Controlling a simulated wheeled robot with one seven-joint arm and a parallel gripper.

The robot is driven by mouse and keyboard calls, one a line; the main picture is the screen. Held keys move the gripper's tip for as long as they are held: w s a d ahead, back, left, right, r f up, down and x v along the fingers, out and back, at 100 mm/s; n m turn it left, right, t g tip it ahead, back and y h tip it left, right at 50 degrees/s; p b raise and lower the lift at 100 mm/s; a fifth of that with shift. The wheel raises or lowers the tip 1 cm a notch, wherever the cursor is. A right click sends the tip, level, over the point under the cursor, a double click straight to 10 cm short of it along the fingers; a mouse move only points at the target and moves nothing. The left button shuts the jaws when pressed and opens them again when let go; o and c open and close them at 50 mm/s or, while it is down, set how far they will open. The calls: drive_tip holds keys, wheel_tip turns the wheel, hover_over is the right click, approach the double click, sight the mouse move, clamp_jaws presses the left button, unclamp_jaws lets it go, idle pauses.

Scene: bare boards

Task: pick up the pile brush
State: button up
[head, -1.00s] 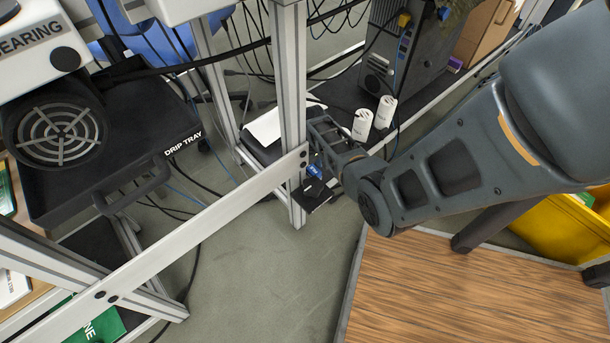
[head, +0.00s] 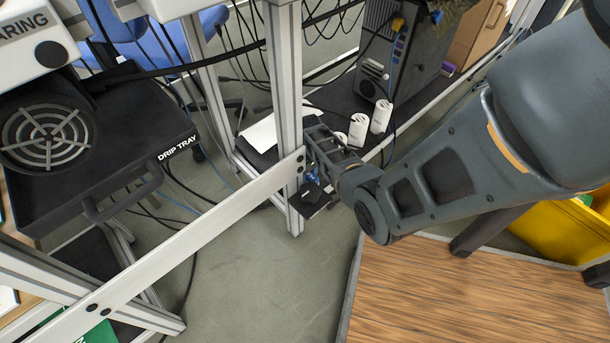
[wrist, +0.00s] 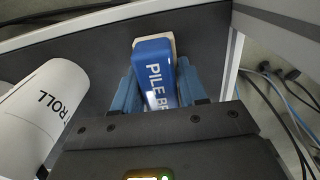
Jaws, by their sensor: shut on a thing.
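The pile brush (wrist: 156,75) is a blue block with white lettering reading "PILE B…" and a pale edge at its far end. In the wrist view it sits between the two blue fingers of my gripper (wrist: 155,88), which is shut on it. The near part of the brush is hidden behind the gripper body. In the head view my gripper (head: 312,172) is low by the metal frame post, and only a little blue shows there. I cannot tell whether the brush is clear of the dark shelf behind it.
A white roll (wrist: 42,108) stands close to the left of the gripper. A metal post (head: 287,110) and crossbar (head: 200,232) stand close. Cables (wrist: 285,95) hang at the right.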

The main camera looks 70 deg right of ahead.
drive_tip(key=shift+c, duration=0.6)
wheel_tip(320, 180, up, 10)
drive_tip(key=p, duration=0.5)
drive_tip(key=o, duration=0.5)
drive_tip(key=c, duration=0.4)
drive_tip(key=shift+o, duration=0.2)
drive_tip(key=shift+s+a, duration=0.1)
